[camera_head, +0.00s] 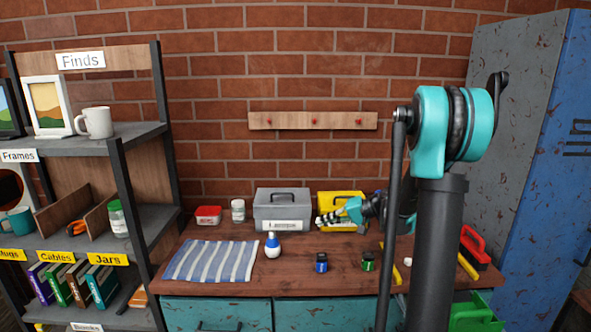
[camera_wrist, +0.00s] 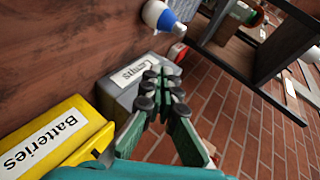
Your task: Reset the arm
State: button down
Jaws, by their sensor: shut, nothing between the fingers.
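My gripper (camera_head: 322,218) is shut and empty, held above the back of the wooden bench (camera_head: 300,278). In the head view it points left, in front of the yellow box (camera_head: 352,197) and near the right side of the grey box (camera_head: 282,208). In the wrist view my fingers (camera_wrist: 162,82) are together in front of the grey box (camera_wrist: 122,92) labelled Lamps. The yellow box (camera_wrist: 50,140) labelled Batteries lies to their left in that view. My teal and dark arm stands at the right of the head view and hides part of the bench.
A white and blue bulb (camera_head: 272,246), a blue item (camera_head: 321,262), a green item (camera_head: 368,261) and a striped cloth (camera_head: 212,260) lie on the bench. A labelled shelf (camera_head: 140,132) stands left, a blue locker (camera_head: 545,170) right. A green crate (camera_head: 476,316) is at lower right.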

jog(key=s+d+f+h, duration=0.3)
jog(key=s+h, duration=0.1)
jog(key=s, duration=0.5)
jog(key=s+d+f+h, duration=0.3)
jog(key=s+f, duration=0.1)
jog(key=s, duration=0.6)
jog(key=s+d+f+h, duration=0.3)
jog(key=s+f+h, duration=0.1)
jog(key=s, duration=0.5)
jog(key=shift+s+n+h, duration=0.3)
jog(key=shift+s+n, duration=0.1)
jog(key=shift+d, duration=0.1)
